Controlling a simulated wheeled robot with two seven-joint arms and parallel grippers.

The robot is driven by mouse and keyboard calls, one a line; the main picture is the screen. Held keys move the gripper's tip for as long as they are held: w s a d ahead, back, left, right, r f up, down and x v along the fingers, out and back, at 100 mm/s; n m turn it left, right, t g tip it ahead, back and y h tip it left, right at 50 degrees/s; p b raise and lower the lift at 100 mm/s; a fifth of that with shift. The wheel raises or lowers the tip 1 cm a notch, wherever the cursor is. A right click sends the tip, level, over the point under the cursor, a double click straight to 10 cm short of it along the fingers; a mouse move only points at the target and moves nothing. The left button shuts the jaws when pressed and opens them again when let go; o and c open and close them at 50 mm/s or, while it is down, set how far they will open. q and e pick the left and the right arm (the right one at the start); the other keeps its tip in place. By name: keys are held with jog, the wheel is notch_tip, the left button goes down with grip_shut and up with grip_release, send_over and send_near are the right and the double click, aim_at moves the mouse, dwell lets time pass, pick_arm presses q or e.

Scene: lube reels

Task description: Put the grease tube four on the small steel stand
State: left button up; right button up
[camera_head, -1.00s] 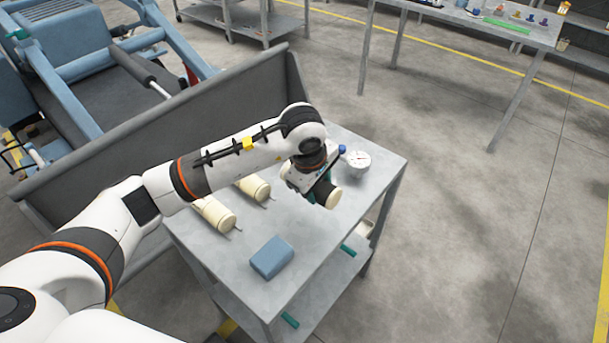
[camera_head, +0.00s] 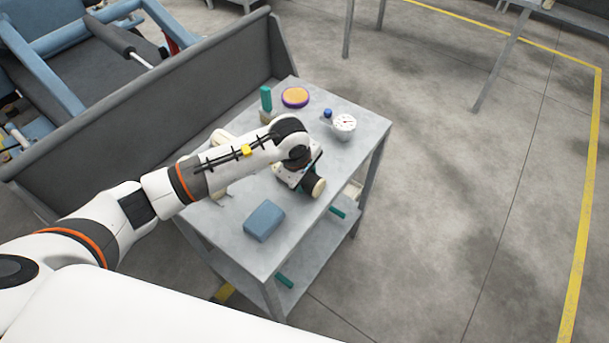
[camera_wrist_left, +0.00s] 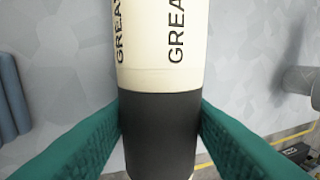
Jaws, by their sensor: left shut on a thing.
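My left gripper (camera_head: 312,186) is shut on a cream grease tube (camera_head: 318,188), over the grey steel stand (camera_head: 335,165) with a lower shelf. In the left wrist view the teal fingertips (camera_wrist_left: 160,130) press both sides of the tube's black band, and dark lettering starting "GREA" (camera_wrist_left: 178,40) shows on its cream part. I cannot tell whether the tube touches the top, or read its number. Two more cream tubes lie on the stand, one (camera_head: 219,190) partly behind my arm, the other (camera_head: 220,136) beyond it. My right gripper is not in view.
A blue box (camera_head: 264,220) lies near the front edge. A white dial gauge (camera_head: 344,123), an orange disc with a purple rim (camera_head: 295,97) and a green upright object (camera_head: 266,98) stand farther back. A dark grey panel (camera_head: 150,100) borders the left side.

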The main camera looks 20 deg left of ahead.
pick_arm(q)
jog(key=o, duration=0.6)
jog(key=shift+f, duration=0.15)
jog(key=o, duration=0.4)
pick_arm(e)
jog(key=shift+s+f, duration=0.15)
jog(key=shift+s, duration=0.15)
pick_arm(q)
jog(key=shift+r, duration=0.35)
jog(key=b+v, duration=0.2)
jog(key=v, duration=0.9)
jog(key=shift+s+a+r, duration=0.1)
jog(key=shift+r, duration=0.25)
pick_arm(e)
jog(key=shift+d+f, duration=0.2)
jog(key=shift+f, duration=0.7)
